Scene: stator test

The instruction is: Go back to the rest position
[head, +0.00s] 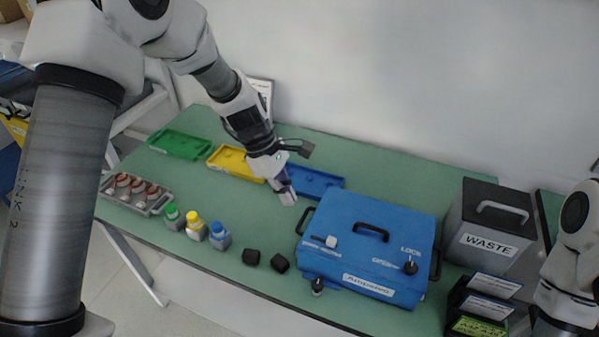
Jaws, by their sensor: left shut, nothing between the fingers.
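My left arm comes in from the upper left. Its gripper (287,194) is shut and empty.
A blue box (345,222) with black handles stands right of centre. A grey waste bin (470,220) is at the right. Green (182,143), yellow (222,155) and blue (325,180) trays lie at the back. Capped bottles (195,228) and black blocks (251,257) stand in front.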

